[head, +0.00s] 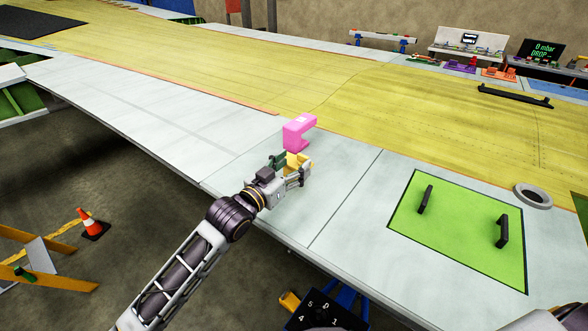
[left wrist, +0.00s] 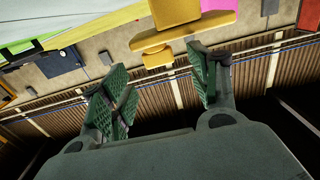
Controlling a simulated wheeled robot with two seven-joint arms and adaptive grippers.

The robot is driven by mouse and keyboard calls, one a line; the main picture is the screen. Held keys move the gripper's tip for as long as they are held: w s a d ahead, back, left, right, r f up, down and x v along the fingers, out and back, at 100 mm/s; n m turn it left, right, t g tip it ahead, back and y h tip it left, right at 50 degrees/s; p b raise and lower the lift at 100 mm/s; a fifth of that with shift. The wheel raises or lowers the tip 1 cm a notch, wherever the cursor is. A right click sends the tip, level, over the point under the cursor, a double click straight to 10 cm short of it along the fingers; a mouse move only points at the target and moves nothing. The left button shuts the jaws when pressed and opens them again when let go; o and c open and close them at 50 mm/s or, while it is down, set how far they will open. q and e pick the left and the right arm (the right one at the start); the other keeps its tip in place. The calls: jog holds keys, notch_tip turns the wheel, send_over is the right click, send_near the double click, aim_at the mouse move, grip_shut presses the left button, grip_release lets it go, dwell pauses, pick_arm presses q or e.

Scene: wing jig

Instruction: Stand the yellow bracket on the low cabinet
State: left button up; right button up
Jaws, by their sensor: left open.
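The yellow bracket (head: 297,159) is at the wing's near edge, partly hidden behind my left gripper (head: 290,169). In the left wrist view the yellow bracket (left wrist: 178,32) shows just past the fingertips, its narrow end toward the gap between them. My left gripper (left wrist: 165,85) is open, its green pads apart with nothing clasped between them. I cannot tell whether a finger touches the bracket. I cannot pick out the low cabinet with certainty in either view. My right gripper is not in view.
A pink bracket (head: 299,131) stands just behind the yellow one. A green panel (head: 458,238) with two black handles and a grey ring (head: 533,196) lie to the right. An orange cone (head: 91,225) stands on the floor.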

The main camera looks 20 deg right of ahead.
aim_at(302, 157)
pick_arm(q)
jog(key=shift+p+x, duration=0.4)
jog(key=shift+x, duration=2.3)
jog(key=shift+r, duration=0.1)
grip_shut()
